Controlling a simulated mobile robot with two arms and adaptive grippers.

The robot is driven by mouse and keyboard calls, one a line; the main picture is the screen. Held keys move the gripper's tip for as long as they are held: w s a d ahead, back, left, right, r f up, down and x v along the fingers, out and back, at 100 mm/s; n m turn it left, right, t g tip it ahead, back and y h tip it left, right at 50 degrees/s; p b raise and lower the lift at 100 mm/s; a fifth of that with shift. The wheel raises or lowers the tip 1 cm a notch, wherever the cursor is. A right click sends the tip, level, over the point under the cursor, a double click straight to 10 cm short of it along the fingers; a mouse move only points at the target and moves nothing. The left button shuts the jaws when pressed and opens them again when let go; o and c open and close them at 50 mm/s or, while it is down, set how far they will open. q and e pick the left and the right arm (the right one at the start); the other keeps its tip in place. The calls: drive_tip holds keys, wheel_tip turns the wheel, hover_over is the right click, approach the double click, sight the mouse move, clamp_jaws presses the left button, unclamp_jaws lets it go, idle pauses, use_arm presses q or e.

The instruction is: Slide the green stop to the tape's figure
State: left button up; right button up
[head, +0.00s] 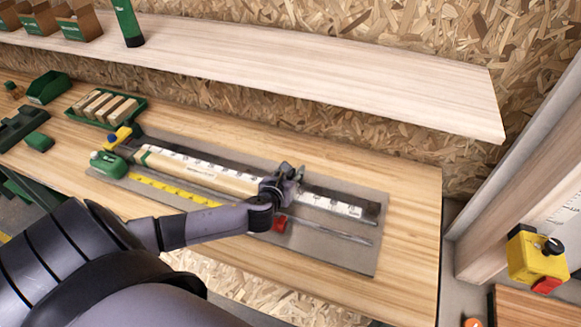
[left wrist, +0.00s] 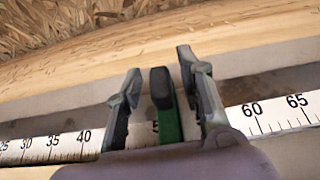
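The green stop (left wrist: 168,118) has a dark top and stands over the white scale (left wrist: 66,147) in the left wrist view. My left gripper (left wrist: 158,72) is open around it, one finger on each side. A gap shows at its left; the right finger is very close, and I cannot tell whether it touches. The stop hides part of the scale between 40 and 60. In the head view my left gripper (head: 284,180) is over the rail and hides the stop. A yellow tape (head: 172,190) runs along the board from a green case (head: 108,165); its figures are too small to read.
A wooden bar (head: 200,174) lies along the rail, left of the gripper. A red piece (head: 279,224) is on the grey board (head: 362,258) in front. A green tray of wood blocks (head: 105,107) stands at the back left. The bench's right end is clear.

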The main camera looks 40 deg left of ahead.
use_arm(q)
drive_tip(key=v, duration=1.2)
idle(0.3)
